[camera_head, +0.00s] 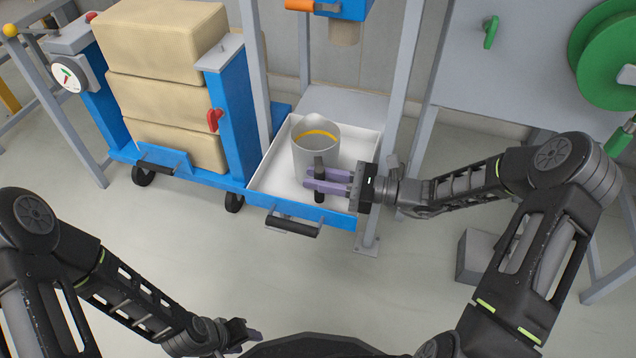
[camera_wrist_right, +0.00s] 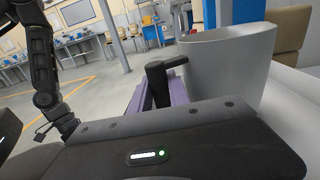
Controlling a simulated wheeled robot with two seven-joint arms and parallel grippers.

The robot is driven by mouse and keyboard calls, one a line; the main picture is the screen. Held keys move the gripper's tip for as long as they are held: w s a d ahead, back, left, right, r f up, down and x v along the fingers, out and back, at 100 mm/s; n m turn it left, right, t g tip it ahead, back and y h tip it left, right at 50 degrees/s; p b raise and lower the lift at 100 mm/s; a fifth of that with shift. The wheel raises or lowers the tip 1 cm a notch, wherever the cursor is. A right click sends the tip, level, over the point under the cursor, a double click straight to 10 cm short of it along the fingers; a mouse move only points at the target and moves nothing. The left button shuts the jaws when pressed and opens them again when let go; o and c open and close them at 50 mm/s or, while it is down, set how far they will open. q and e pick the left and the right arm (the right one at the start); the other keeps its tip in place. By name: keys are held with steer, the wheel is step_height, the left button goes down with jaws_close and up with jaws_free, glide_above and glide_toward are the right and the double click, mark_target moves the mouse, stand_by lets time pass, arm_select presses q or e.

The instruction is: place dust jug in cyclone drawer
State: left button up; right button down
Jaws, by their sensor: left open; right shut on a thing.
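The dust jug (camera_head: 315,146) is a grey jug with a yellow band and a black handle. In the head view it stands upright inside the white cyclone drawer (camera_head: 272,178), which has a blue front with a black pull. My right gripper (camera_head: 312,181) is shut on the jug's black handle. The right wrist view also shows the handle (camera_wrist_right: 163,72) and the jug's grey wall (camera_wrist_right: 232,68) beside it. I cannot tell whether the jug's base touches the drawer floor. My left gripper (camera_head: 250,338) is open and empty at the bottom, away from the drawer.
A blue cart with stacked tan blocks (camera_head: 162,92) stands left of the drawer. Grey posts (camera_head: 400,90) rise beside the drawer, with a blue outlet (camera_head: 345,14) above. A grey box (camera_head: 480,258) lies on the floor at right. The floor in front is clear.

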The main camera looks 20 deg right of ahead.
steer(key=shift+f, duration=0.4)
steer(key=c, duration=1.3)
jaws_free()
steer(key=shift+o, duration=0.2)
steer(key=shift+r, duration=0.15)
steer(key=shift+s+d, duration=0.15)
steer(key=shift+d, duration=0.25)
steer(key=p+v, duration=0.3)
steer(key=v, duration=0.8)
